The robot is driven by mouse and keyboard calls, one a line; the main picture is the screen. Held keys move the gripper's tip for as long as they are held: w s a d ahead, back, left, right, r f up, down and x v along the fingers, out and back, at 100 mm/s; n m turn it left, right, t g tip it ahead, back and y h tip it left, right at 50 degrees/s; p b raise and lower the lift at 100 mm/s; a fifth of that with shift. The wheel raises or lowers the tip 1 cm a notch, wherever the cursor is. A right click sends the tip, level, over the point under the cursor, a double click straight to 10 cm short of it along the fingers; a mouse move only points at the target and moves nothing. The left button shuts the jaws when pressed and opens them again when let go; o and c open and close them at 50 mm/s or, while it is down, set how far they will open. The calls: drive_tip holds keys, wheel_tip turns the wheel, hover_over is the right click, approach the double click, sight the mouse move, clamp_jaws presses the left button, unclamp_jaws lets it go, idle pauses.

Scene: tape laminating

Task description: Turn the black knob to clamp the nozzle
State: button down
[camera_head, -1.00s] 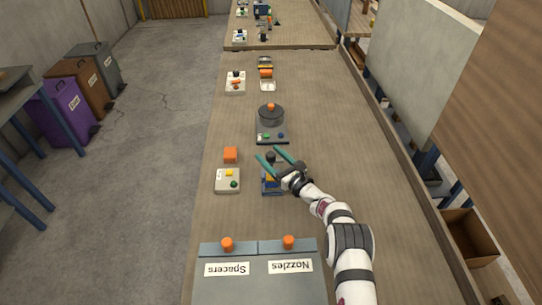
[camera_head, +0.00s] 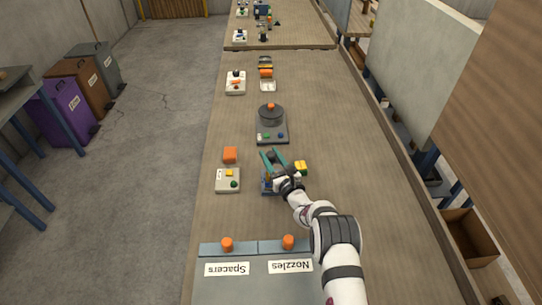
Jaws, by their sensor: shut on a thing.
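The blue clamping device (camera_head: 267,184) sits on the workbench, partly covered by my gripper and wrist. I cannot make out the nozzle.
A round dark pot machine (camera_head: 271,117) stands behind. Grey Spacers and Nozzles bins (camera_head: 240,283) are in front. The bench to the right is clear.

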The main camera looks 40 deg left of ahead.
drive_tip(key=shift+m+t+h, duration=0.7)
drive_tip(key=shift+m+t, duration=0.3)
drive_tip(key=shift+t, duration=0.3)
drive_tip(key=c, duration=0.5)
unclamp_jaws()
drive_tip(key=shift+r, duration=0.1)
wheel_tip(320, 180, up, 4)
drive_tip(key=shift+r, duration=0.25)
drive_tip(key=w+d+r, duration=0.3)
drive_tip(key=d+r, duration=0.3)
drive_tip(key=d, duration=0.5)
drive_tip(key=shift+w+r, duration=0.2)
drive_tip(key=shift+w, duration=0.2)
